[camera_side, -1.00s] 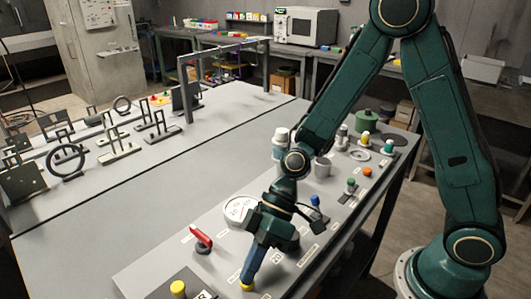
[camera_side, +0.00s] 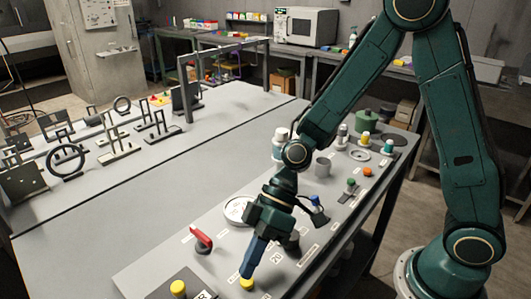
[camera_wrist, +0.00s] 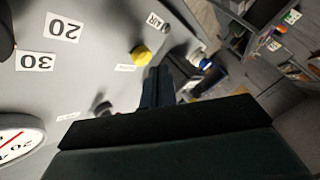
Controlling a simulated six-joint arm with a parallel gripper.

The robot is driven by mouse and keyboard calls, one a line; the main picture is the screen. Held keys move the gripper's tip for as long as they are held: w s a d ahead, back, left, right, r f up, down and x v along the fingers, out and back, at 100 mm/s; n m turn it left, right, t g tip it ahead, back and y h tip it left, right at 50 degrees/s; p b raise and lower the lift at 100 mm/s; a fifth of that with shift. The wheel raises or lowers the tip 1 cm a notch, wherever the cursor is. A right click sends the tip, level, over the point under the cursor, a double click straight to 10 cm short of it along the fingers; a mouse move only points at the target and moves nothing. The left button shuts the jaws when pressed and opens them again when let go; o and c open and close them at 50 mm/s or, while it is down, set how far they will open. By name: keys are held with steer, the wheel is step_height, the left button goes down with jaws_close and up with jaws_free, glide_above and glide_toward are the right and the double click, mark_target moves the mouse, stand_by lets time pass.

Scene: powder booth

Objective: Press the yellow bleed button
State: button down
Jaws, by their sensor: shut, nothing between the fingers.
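A round yellow button (camera_side: 247,284) stands on the grey panel at the near edge in the side view. My gripper (camera_side: 246,274) is shut and empty, pointing down, with its blue fingertips just above this button. The fingers partly hide it, and I cannot tell whether a small gap remains. In the wrist view, a yellow button (camera_wrist: 141,54) appears just past the tips of my shut fingers (camera_wrist: 156,72). A second yellow knob (camera_side: 178,289) sits on a dark plate farther left.
A red lever (camera_side: 203,239) and a round white gauge (camera_side: 238,211) stand left of my gripper. A blue-topped knob (camera_side: 315,201) and an orange button (camera_side: 367,172) lie to the right. Black fixtures (camera_side: 68,161) stand on the table behind. The table's middle is clear.

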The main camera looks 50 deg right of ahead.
steer(key=shift+r, duration=2.45)
steer(key=shift+d, duration=0.15)
steer(key=s+d+r+m+t+h, duration=0.2)
steer(key=s+d+r+m+h, duration=0.1)
steer(key=d, duration=0.4)
steer(key=s+d+r+m+t+h, duration=0.2)
steer(key=s+d+r+m+h, duration=0.1)
steer(key=d, duration=0.5)
steer(key=s+d+r+m+t+h, duration=0.2)
steer(key=s+d+r+m+h, duration=0.1)
steer(key=d, duration=0.4)
step_height(320, 180, up, 2)
steer(key=shift+s+d+r+m+t, duration=0.15)
steer(key=shift+s+d+m+t, duration=0.15)
steer(key=shift+s+m, duration=0.5)
